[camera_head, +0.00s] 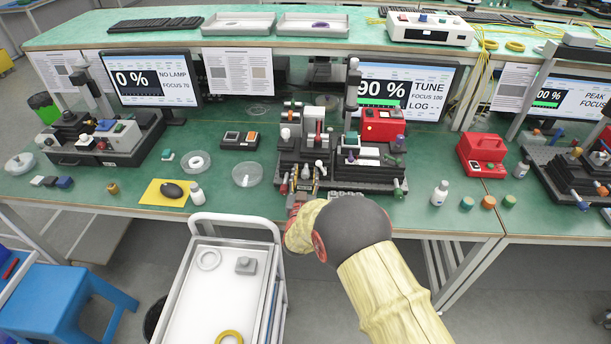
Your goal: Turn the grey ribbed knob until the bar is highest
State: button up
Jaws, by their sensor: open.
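The middle monitor (428,84) reads 90 %, with TUNE, FOCUS 100 and LOG beside it. A green bar (378,115) shows low on its screen, partly hidden by the bench parts. The optical setup (376,182) stands on a dark base in front of it, with a red box (383,125) and several small knobs. My gripper (305,180) is open at the front left edge of this setup, close to small knobs and posts. The grey ribbed knob cannot be picked out for sure; my gripper may hide it. Contact cannot be told.
A white bottle (440,193) and a red case (483,154) stand to the right. A yellow mat (171,193) and glass dishes lie left. A white cart (197,284) stands in front of the bench. Another setup (98,140) is at far left.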

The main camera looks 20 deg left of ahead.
jog(key=shift+w, duration=0.35)
jog(key=shift+c, duration=0.4)
grip_shut()
